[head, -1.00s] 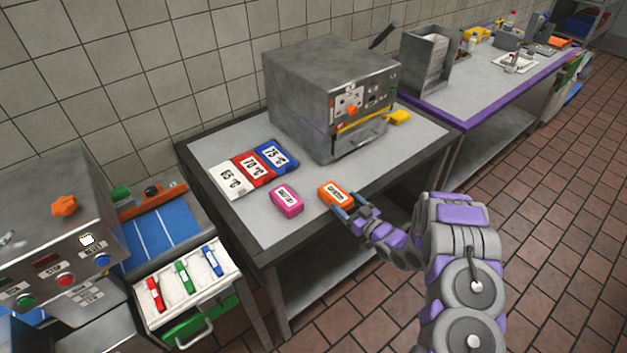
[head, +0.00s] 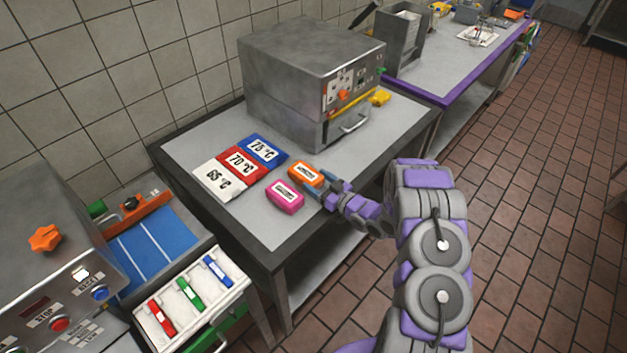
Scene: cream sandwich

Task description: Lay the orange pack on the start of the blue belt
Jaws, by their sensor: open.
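The orange pack (head: 304,173) lies on the grey table (head: 280,232), behind and slightly right of the pink pack (head: 285,196). My gripper (head: 327,189) reaches in from the right, with open blue-grey fingers at the pack's right end. I cannot tell whether they touch it.
White, red and blue temperature cards (head: 240,167) lie left of the packs. A steel oven (head: 310,80) stands behind them. A white drawer (head: 195,295) with coloured clips stands beside the belt. The steel control machine (head: 50,270) fills the left edge.

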